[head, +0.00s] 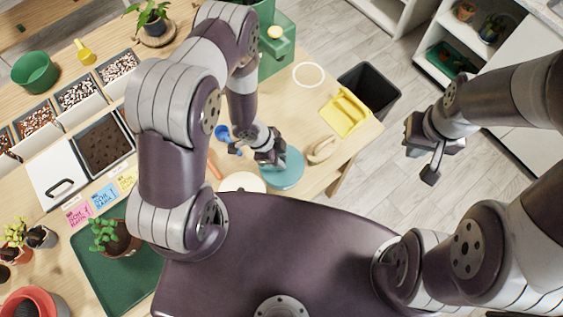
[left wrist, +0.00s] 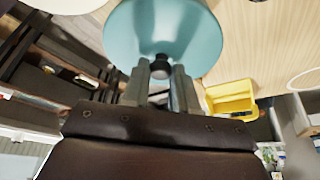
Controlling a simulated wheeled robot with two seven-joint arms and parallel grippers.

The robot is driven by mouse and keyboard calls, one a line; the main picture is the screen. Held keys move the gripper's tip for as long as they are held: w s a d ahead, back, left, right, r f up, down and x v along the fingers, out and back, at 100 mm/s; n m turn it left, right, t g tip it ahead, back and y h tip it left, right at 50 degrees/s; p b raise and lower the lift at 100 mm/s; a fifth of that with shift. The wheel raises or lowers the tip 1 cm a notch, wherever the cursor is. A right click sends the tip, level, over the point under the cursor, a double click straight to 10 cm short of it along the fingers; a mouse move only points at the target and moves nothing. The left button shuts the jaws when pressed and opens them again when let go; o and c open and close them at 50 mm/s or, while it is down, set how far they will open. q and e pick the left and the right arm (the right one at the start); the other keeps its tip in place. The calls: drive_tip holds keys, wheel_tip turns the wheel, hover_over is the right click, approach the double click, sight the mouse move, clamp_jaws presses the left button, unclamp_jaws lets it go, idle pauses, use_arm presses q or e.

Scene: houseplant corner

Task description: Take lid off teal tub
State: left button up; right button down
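The teal tub (head: 289,172) stands near the front edge of the wooden table, with a round teal lid whose dark knob (left wrist: 162,74) shows in the left wrist view. My left gripper (head: 270,153) is over the lid and hides part of it in the head view. In the left wrist view the lid (left wrist: 165,25) fills the top middle. The fingers of my left gripper (left wrist: 162,82) are at both sides of the knob, which fills the gap between them. I cannot tell whether the lid is raised. My right gripper (head: 424,150) is open and empty over the floor.
A yellow dustpan-like tray (head: 345,112) lies near the table's right edge, beside a dark bin (head: 370,88). A white disc (head: 243,183) and a tan item (head: 322,150) flank the tub. Soil bins and a green tray (head: 110,265) are left.

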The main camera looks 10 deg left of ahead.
use_arm(q)
clamp_jaws()
drive_tip(key=shift+r, duration=0.15)
